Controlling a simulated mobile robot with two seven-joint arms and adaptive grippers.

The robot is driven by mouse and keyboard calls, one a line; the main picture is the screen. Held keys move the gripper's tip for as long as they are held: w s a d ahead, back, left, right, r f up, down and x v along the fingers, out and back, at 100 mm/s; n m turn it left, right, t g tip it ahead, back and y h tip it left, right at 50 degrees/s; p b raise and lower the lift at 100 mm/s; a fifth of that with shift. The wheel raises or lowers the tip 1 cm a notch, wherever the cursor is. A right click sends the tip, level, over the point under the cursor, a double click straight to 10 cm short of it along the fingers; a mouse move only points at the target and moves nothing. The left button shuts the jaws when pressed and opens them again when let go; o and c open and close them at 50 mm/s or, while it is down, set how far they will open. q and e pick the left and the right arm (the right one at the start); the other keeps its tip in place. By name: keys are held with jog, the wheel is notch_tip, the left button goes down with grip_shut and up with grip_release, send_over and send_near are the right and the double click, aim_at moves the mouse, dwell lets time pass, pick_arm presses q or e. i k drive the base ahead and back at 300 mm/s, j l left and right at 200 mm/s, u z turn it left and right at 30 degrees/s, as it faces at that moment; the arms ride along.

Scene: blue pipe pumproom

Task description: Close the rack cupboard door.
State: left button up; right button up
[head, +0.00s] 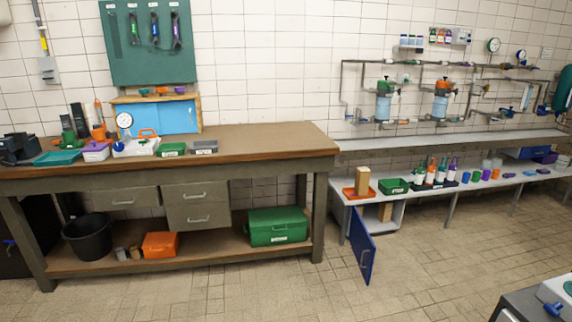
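The rack cupboard (397,218) is a low white box under the left end of the lower rack shelf. Its blue door (361,247) stands open, swung out towards me from the cupboard's left side. A small pale handle shows on the door's face. A tan block (385,212) shows inside the open cupboard. Neither of my grippers is in view.
A long wooden workbench (255,141) stands left of the door, with a green toolbox (278,227) on its lower shelf. Bottles and trays stand on the rack shelf (480,187). A dark-sided unit (535,302) fills the bottom right corner. The tiled floor (440,265) before the cupboard is clear.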

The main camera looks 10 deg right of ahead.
aim_at(363, 247)
jog(key=i+l+z, duration=0.1)
jog(key=i+z, duration=0.3)
jog(key=i, duration=0.15)
jog(key=i+z, duration=0.45)
jog(key=i+j, duration=1)
jog(key=j, duration=0.15)
jog(key=i+j+z, duration=0.1)
jog(key=z, duration=0.35)
jog(key=j+z, duration=0.1)
jog(key=z, duration=0.35)
jog(key=i+j+z, duration=0.1)
jog(key=z, duration=0.35)
